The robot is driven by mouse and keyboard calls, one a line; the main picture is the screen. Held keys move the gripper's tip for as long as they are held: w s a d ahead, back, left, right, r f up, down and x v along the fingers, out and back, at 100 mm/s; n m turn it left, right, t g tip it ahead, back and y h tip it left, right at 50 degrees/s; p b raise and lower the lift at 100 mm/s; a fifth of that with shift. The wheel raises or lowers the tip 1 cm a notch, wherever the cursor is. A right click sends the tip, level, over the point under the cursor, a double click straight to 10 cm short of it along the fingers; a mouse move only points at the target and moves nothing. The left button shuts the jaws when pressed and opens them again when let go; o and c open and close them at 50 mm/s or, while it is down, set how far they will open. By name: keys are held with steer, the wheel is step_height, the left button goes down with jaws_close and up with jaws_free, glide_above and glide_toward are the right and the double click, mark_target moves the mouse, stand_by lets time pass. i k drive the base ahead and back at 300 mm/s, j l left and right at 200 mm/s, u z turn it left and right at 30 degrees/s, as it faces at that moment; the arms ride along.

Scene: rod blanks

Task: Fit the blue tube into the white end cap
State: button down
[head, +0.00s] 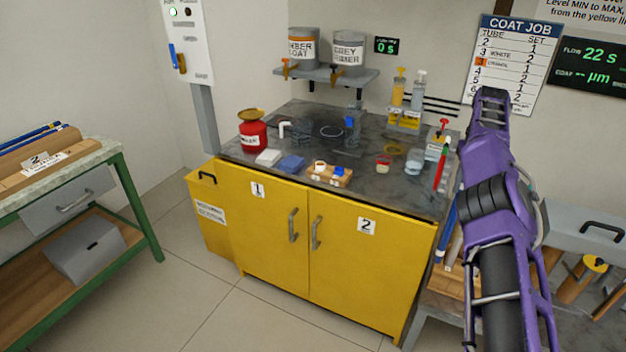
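A small white end cap (320,166) sits on a wooden block (328,178) on the dark worktop, with a blue cap (341,171) beside it. Blue tubes (32,135) lie in a wooden rack on the bench at the left. Another blue tube (449,228) leans at the right, partly hidden by my purple arm. I cannot tell which blue tube the task means. My arm rises through the right side of the view, but my gripper does not show.
The worktop (290,118) stands on a yellow cabinet (268,222) and carries a red can (252,132), a white and a blue pad, and several bottles. Two pots (348,50) stand on a shelf above. Open floor lies between the left bench and the cabinet.

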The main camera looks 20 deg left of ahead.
mark_target(320, 170)
steer(key=k+j, duration=0.1)
steer(key=k, duration=0.5)
steer(key=i+j, duration=0.1)
steer(key=j, duration=0.6)
steer(key=i+j+z, duration=0.15)
steer(key=j, duration=1.25)
